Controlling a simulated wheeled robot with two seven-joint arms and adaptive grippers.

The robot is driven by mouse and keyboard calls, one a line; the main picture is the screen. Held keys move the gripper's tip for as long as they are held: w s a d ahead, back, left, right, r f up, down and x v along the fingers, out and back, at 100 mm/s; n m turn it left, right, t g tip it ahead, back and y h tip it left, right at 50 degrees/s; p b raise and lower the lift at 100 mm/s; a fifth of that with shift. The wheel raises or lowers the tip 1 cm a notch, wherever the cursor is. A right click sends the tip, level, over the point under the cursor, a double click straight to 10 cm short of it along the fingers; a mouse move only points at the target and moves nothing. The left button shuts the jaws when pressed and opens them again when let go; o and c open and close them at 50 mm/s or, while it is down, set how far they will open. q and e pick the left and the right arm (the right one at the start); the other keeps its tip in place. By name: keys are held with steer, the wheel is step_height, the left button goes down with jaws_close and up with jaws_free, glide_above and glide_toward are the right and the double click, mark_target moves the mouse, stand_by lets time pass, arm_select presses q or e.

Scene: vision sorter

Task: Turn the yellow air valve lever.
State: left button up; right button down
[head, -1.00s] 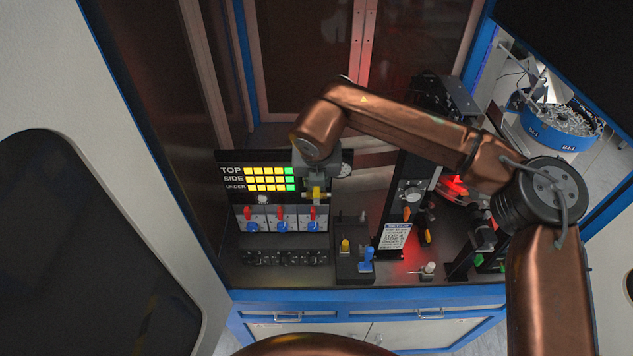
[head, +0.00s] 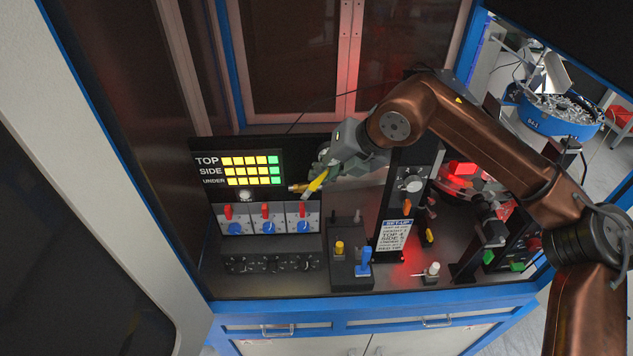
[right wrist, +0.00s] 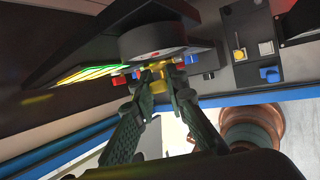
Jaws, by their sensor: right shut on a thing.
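The yellow air valve lever (head: 317,181) is at the right side of the panel with the lit display, and it slants down to the left in the head view. My right gripper (head: 323,172) comes in from the upper right and is shut on the lever. In the right wrist view, the lever's yellow part (right wrist: 157,70) shows between the two fingers of the right gripper (right wrist: 156,78), which partly hide it. A brass fitting (head: 297,188) sits at the lever's left. My left gripper is out of view.
A black post with a set-up sign (head: 394,238) stands to the right.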

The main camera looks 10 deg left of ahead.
steer(key=shift+w+d+f+y+b, duration=0.15)
steer(key=shift+d+f+y+b, duration=0.15)
steer(key=shift+d+y+b, duration=0.4)
steer(key=shift+a, duration=0.25)
steer(key=c, duration=1.9)
jaws_free()
steer(key=shift+c, duration=0.2)
steer(key=v, duration=1.2)
steer(key=shift+w+a+r, duration=0.1)
steer(key=shift+w+r, duration=0.05)
